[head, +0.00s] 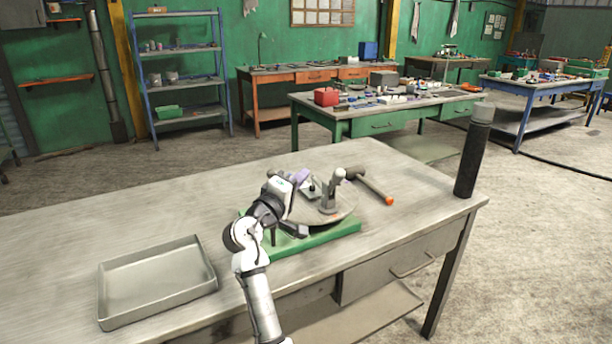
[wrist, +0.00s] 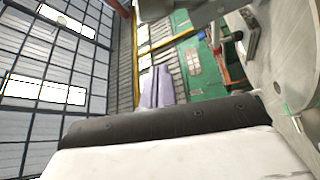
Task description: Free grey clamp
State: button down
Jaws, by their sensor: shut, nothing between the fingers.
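A grey clamp (head: 328,201) with a rounded upright lever stands on a round grey plate (head: 349,205) on top of a green base (head: 345,231). My gripper (head: 301,176) is above the left part of the plate, to the left of the clamp's lever and apart from it. Its pale purple fingertips are shut with nothing seen between them, also in the wrist view (wrist: 157,87). A metal part (wrist: 250,38), which may be the clamp, shows at the upper right there. My arm hides the left part of the plate and base.
A hammer (head: 372,184) with an orange handle end lies behind and right of the plate. An empty metal tray (head: 158,299) sits at the bench's front left. A dark column (head: 472,155) with a grey cap stands at the right corner. The bench (head: 110,215) left of the plate is clear.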

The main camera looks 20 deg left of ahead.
jog(key=p+x, duration=0.2)
jog(key=x, duration=0.5)
jog(key=shift+s+d+f+p, duration=0.25)
jog(key=shift+d+p, duration=0.1)
jog(key=shift+d, duration=0.2)
jog(key=shift+s+d+f+p, duration=0.25)
jog(key=shift+d+p, duration=0.15)
jog(key=shift+d, duration=0.2)
jog(key=shift+s+d+f+p, duration=0.25)
jog(key=shift+d+p, duration=0.1)
jog(key=shift+d, duration=0.2)
jog(key=shift+b, duration=0.4)
jog(key=shift+s+d+f+m+b, duration=0.15)
jog(key=shift+m+b, duration=0.15)
jog(key=shift+b, duration=0.35)
